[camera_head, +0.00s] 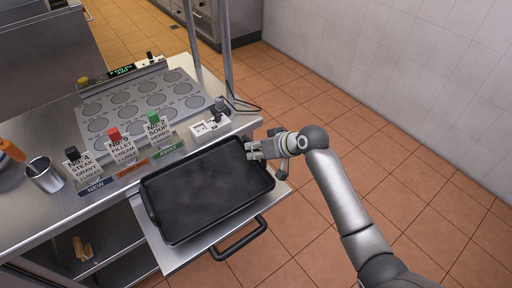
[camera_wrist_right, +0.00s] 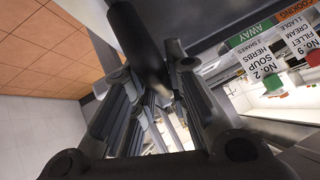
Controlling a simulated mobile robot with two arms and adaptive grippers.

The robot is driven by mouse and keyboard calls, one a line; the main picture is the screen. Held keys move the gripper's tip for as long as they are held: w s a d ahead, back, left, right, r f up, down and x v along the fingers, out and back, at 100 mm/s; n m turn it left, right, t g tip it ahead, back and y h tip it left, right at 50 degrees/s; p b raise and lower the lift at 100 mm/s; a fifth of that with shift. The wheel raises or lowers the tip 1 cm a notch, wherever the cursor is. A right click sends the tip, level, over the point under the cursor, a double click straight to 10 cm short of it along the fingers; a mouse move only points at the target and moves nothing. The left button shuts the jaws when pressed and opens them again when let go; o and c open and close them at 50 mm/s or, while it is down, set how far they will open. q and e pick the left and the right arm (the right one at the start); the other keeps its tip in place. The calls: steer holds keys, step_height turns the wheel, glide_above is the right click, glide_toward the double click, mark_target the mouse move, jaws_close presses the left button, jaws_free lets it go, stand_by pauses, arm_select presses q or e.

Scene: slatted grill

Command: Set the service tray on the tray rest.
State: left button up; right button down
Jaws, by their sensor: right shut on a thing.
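The service tray (camera_head: 205,192), a black rectangular pan with a raised rim, is at the front edge of the counter. My right gripper (camera_head: 254,149) is shut on its right end near the far corner. In the right wrist view the fingers close around a dark bar-like part of the tray (camera_wrist_right: 140,45). Below the tray is a pale metal ledge (camera_head: 180,258) with a black bar handle (camera_head: 240,240), likely the tray rest. The tray covers most of it; I cannot tell whether they touch. My left gripper is not in view.
On the counter behind the tray stand order cards (camera_head: 122,147) with coloured knobs, a panel of round wells (camera_head: 150,98), a small switch box (camera_head: 210,125) and a metal cup (camera_head: 45,175). Open shelves (camera_head: 95,245) are below. Tiled floor at right is clear.

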mark_target(257, 160)
steer(key=shift+f+b, duration=0.65)
steer(key=shift+f, duration=1.1)
steer(key=shift+f+b, duration=0.35)
steer(key=shift+f, duration=0.3)
steer(key=c, duration=1.3)
jaws_free()
steer(key=shift+c, duration=0.2)
steer(key=shift+s, duration=0.1)
steer(key=shift+d, duration=0.1)
steer(key=v, duration=1.2)
